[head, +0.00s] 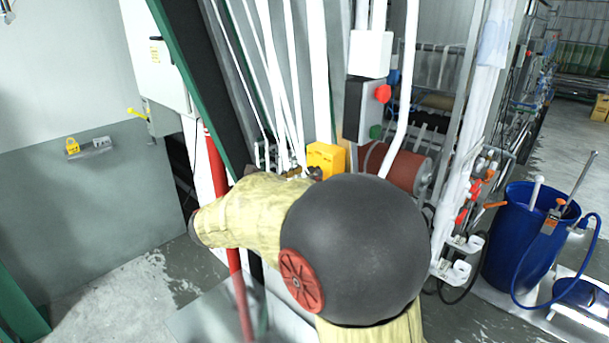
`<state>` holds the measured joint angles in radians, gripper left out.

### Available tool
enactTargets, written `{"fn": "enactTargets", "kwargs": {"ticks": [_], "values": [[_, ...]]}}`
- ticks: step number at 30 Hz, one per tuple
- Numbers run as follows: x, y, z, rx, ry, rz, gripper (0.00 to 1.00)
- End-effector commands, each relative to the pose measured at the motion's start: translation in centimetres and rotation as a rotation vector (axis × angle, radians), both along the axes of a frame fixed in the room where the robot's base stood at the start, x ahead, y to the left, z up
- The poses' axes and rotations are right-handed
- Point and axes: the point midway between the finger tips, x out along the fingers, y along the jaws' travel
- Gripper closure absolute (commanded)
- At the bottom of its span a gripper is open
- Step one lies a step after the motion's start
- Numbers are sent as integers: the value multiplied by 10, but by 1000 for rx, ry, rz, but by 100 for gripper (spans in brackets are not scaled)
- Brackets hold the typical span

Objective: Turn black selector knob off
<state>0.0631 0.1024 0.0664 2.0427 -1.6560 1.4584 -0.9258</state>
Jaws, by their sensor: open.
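No black selector knob can be made out for certain. A small dark round part (316,173) shows at the lower front of a yellow box (326,157) among the white pipes. It is partly covered by my arm, and I cannot tell whether it is the knob or how it is turned. To the right, a grey control box (360,111) carries a red button (383,93) and a green button (375,132). My arm, in a pale yellow cover with a large dark round joint, fills the lower middle. My gripper is not visible.
A red vertical pipe (216,170) and a dark green slanted beam (190,70) stand left of the arm. A red-brown roller (398,168) lies behind it. Red-handled valves (475,188) and a blue barrel (517,240) with a hose stand at right. Floor at lower left is clear.

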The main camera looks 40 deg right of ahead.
Motion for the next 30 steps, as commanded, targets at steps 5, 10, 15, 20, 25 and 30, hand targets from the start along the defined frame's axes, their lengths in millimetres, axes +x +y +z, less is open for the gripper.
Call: {"fn": "enactTargets", "kwargs": {"ticks": [5,10,15,20,25,30], "values": [[0,-5,0,0,0,1,56],[0,-4,0,0,0,1,57],[0,-4,0,1,0,1,67],[0,-4,0,1,-1,1,76],[0,-4,0,1,-1,1,85],[0,-4,0,1,-1,1,95]]}}
